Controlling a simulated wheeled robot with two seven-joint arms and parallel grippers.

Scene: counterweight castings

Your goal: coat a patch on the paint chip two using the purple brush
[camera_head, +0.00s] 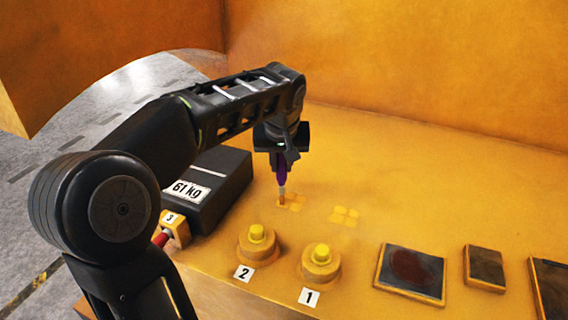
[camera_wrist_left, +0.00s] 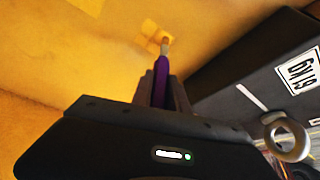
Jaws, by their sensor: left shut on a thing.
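My left gripper (camera_head: 282,152) is shut on the purple brush (camera_head: 282,170), which points down with its tip low over a cluster of pale yellow patches (camera_head: 294,203) on the orange surface. The left wrist view shows the purple brush handle (camera_wrist_left: 160,80) between the fingers of my left gripper (camera_wrist_left: 163,92), its tip at the pale patches (camera_wrist_left: 151,29). I cannot tell whether the tip touches. A second cluster of pale patches (camera_head: 344,215) lies to the right. No number shows on either cluster, so I cannot tell which is paint chip two.
A black block (camera_head: 210,185) marked 61 kg stands left of the brush. Yellow knobs labelled 2 (camera_head: 256,243) and 1 (camera_head: 320,264) are in front. A part labelled 3 (camera_head: 176,228) is at left. Dark framed plates (camera_head: 380,286) lie at right. The surface behind the second cluster is clear.

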